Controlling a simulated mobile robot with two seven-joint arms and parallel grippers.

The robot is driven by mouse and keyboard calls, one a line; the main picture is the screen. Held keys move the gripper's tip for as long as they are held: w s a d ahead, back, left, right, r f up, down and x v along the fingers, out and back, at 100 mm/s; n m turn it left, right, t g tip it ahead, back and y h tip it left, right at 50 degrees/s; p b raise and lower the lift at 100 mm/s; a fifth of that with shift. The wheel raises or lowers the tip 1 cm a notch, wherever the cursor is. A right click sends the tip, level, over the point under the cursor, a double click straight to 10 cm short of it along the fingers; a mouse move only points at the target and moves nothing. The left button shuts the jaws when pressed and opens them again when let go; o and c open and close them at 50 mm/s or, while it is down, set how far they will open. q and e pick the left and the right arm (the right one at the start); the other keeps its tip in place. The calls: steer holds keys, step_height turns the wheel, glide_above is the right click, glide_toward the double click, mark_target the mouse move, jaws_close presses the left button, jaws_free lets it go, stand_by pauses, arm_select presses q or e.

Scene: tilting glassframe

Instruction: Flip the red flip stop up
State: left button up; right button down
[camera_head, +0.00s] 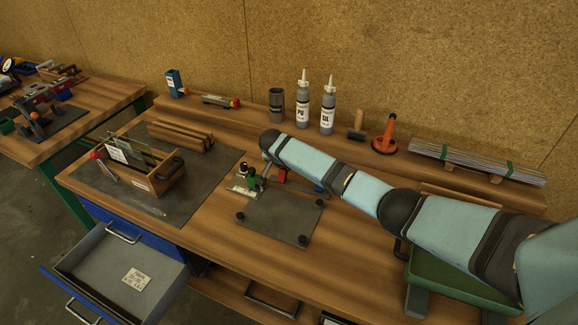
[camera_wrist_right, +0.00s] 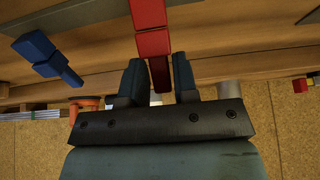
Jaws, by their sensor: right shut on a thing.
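The red flip stop (camera_wrist_right: 153,45) comes down from the top centre of the right wrist view, its lower end between the fingers of my right gripper (camera_wrist_right: 158,80). The gripper is shut on it. In the head view a red block (camera_head: 283,174) shows at the back edge of the dark plate (camera_head: 277,218), just below my right arm. The right fingers are mostly hidden there by the wrist. A blue stop (camera_wrist_right: 48,58) stands apart to the left in the wrist view. My left gripper is not in view.
A wooden box (camera_head: 160,178) is on the dark mat to the left. Bottles (camera_head: 328,110) and an orange suction cup (camera_head: 386,138) line the back shelf. A drawer (camera_head: 100,262) is open at lower left.

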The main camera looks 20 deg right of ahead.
mark_target(283, 170)
steer(key=shift+s+a+t+h, duration=0.3)
steer(key=shift+s+a+t, duration=0.05)
steer(key=shift+t, duration=0.05)
steer(key=shift+s+a+f+t+h, duration=0.1)
steer(key=shift+s+a+t+h, duration=0.25)
steer(key=shift+t+h, duration=0.3)
steer(key=shift+s+a+f+t+h+b, duration=0.1)
steer(key=shift+s+a+t+h+b, duration=0.1)
steer(key=shift+a+t+h+b, duration=0.25)
steer(key=shift+s+a+t+h+b, duration=0.25)
steer(key=shift+t+h+b, duration=0.25)
steer(key=shift+h+b, duration=0.35)
arm_select(q)
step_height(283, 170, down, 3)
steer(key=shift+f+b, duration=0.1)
steer(key=shift+b, duration=0.35)
arm_select(e)
steer(key=shift+s+a, duration=0.1)
steer(key=shift+s, duration=0.1)
steer(key=shift+t+h, duration=0.25)
steer(key=shift+t, duration=0.05)
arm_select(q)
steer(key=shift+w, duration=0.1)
arm_select(e)
steer(key=c, duration=1)
jaws_free()
steer(key=shift+c, duration=0.2)
